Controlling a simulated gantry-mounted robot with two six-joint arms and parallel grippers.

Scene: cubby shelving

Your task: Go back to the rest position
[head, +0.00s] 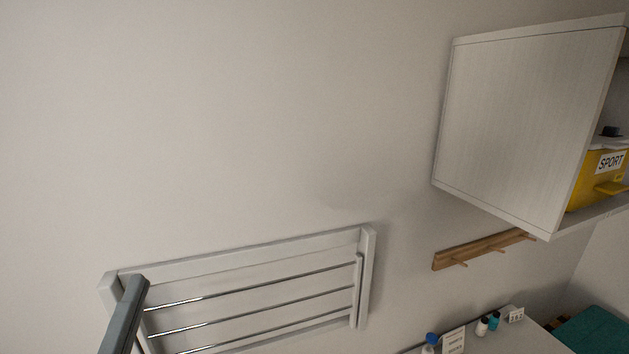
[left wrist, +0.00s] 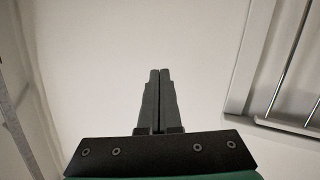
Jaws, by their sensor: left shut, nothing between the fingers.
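My left gripper (left wrist: 158,75) shows in the left wrist view with its two dark fingers together and nothing between them. It is in front of a bare pale wall. In the head view a dark grey part of my left side stands at the lower left, in front of the left end of a white wall rack (head: 240,254). The rack also shows at the right of the left wrist view (left wrist: 243,70), apart from the fingers in the picture. My right gripper is in neither view.
A pale wall cabinet (head: 525,120) with a yellow SPORT box (head: 597,186) is at the upper right. Below are a wooden peg rail (head: 480,250) and a surface (head: 510,340) with small bottles (head: 482,326) and cards. A teal item (head: 595,332) is at the lower right corner. The wall's middle is clear.

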